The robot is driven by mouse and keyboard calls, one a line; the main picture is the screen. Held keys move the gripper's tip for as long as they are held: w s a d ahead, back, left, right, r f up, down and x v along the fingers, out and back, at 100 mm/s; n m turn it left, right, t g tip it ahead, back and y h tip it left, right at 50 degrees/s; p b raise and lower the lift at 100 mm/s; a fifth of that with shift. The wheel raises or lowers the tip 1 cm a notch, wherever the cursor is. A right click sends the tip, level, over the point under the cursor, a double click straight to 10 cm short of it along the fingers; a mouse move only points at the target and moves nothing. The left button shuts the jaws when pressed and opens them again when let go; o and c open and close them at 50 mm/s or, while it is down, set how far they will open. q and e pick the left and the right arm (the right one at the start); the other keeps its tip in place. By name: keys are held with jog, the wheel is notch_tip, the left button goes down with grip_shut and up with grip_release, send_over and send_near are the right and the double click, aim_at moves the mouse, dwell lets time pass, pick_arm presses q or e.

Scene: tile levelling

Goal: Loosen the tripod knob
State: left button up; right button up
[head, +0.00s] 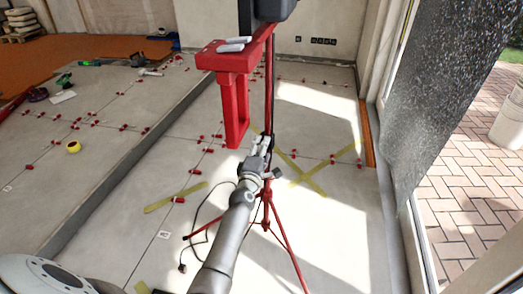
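The red tripod (268,207) stands on the tiled floor near the middle, with its legs spread and a thin upright pole. A red bracket (236,100) and a black device (268,9) are at its top. My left gripper (262,142) is at the pole, below the bracket, with its fingertips pointing up and away. The fingers overlap the pole in the picture, and I cannot tell whether they touch it. A small dark part (273,173) shows just right of the gripper; I cannot tell whether it is the knob. My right gripper is not in view.
A dark cable (199,230) lies on the floor left of the tripod. Yellow tape strips (300,173) and several red levelling clips (208,150) mark the tiles. A raised tiled step (115,170) runs along the left. A speckled dark panel (440,90) hangs at right.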

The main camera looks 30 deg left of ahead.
pick_arm(q)
jog(key=o, duration=1)
jog(key=shift+o, duration=0.2)
jog(key=v, duration=0.7)
jog(key=shift+s, duration=0.25)
